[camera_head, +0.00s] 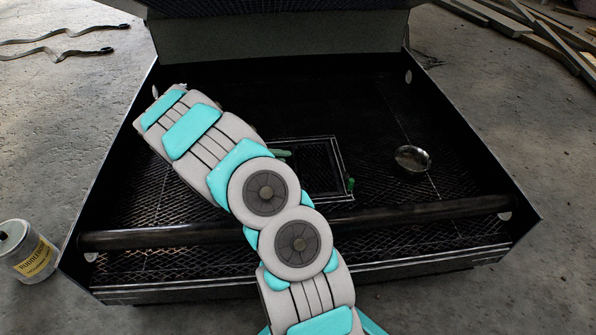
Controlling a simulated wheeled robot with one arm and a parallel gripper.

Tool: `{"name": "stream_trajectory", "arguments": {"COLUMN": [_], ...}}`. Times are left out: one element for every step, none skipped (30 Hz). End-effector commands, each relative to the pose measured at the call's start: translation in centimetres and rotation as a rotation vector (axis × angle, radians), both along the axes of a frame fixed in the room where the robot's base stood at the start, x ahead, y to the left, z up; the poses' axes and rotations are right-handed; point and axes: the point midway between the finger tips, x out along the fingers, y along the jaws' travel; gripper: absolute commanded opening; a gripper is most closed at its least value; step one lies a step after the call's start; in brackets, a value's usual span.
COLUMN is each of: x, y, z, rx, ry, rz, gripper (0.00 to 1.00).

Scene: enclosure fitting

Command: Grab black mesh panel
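A small black mesh panel (322,168) with a thin light frame lies near the middle of the black enclosure (455,150). Its left side is hidden behind my arm. A green piece shows at its upper left (281,153), and another small green piece (350,184) sits at its right edge. My grey and turquoise arm crosses the picture from the bottom centre to the upper left. My gripper cannot be made out, so I cannot tell whether it touches the panel.
A dark bar (430,211) spans the enclosure's front. A small round metal dish (412,159) sits on the mesh floor to the right. A can (27,252) stands outside at left. Straps (60,51) lie at upper left, wooden boards (530,25) at upper right.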

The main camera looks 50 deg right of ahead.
Motion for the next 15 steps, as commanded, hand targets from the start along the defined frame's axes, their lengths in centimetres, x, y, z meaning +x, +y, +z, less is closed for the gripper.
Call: {"name": "stream_trajectory", "arguments": {"x": [-0.2,-0.3,-0.4,-0.5,-0.6,-0.7,-0.9,-1.1,-1.4,-1.7,-1.9,-2.1,-2.2,-2.2,-2.2], "y": [-0.5,-0.8,-1.1,-1.4,-1.6,-1.8,-2.1,-2.4,-2.9,-3.3,-3.6,-4.1,-4.4,-4.7,-5.0], "z": [-0.4,-0.5,-0.8,-0.9,-1.0,-1.2,-1.3,-1.5,-1.8,-2.0,-2.2,-2.5,-2.7,-2.9,-3.1], "rx": [0.000,0.001,0.001,0.001,0.001,0.000,-0.001,-0.002,-0.002,-0.002,-0.002,-0.001,-0.001,-0.001,-0.001], "ry": [0.002,0.000,0.000,0.001,0.000,0.000,0.001,0.001,0.002,0.001,0.002,0.001,0.001,0.000,-0.001], "rz": [-0.003,-0.003,-0.003,-0.004,-0.004,-0.004,-0.005,-0.005,-0.006,-0.007,-0.008,-0.007,-0.007,-0.006,-0.004], "gripper": [0.32,0.32,0.32,0.32,0.32,0.32,0.32,0.32,0.32,0.32,0.32,0.32,0.32,0.32,0.32]}}
